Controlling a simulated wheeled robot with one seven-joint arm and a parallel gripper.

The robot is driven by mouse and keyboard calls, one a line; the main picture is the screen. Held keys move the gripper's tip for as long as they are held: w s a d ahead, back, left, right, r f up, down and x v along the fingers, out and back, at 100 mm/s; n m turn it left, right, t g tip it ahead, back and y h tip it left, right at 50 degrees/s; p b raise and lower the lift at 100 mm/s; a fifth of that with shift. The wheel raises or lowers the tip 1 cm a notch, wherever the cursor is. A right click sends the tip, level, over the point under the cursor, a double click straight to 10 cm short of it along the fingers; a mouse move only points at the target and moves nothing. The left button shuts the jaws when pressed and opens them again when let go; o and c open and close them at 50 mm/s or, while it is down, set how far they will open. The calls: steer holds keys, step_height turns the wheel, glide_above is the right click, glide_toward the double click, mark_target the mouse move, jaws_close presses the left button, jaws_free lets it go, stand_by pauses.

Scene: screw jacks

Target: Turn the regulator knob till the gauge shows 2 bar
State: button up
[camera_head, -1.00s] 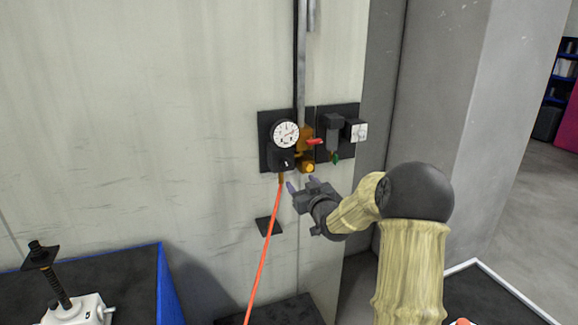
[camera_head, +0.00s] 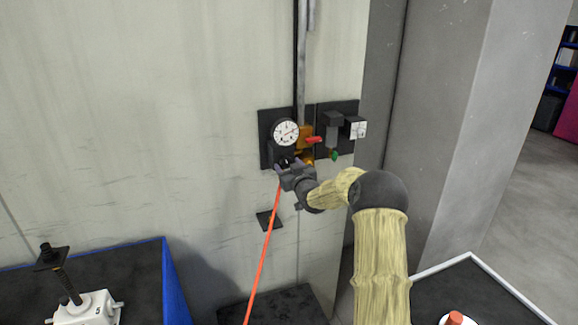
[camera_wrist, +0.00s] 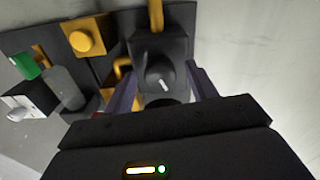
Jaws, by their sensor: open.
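The round white gauge (camera_head: 285,132) is on a dark wall panel; its needle is too small to read surely. The dark regulator knob (camera_head: 284,162) is just below it, partly hidden by my gripper (camera_head: 290,168). In the wrist view the black knob (camera_wrist: 160,80) has a white mark and lies between the two purple-grey fingers of my gripper (camera_wrist: 160,90). The fingers are open, one at each side of the knob; I cannot tell whether they touch it.
An orange hose (camera_head: 262,250) hangs below the regulator. A red-handled valve (camera_head: 313,140) and a filter bowl with a green tip (camera_head: 333,153) are close on the right. A blue-edged bench with a screw jack (camera_head: 88,308) stands at lower left.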

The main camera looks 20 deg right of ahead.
steer(key=c, duration=1)
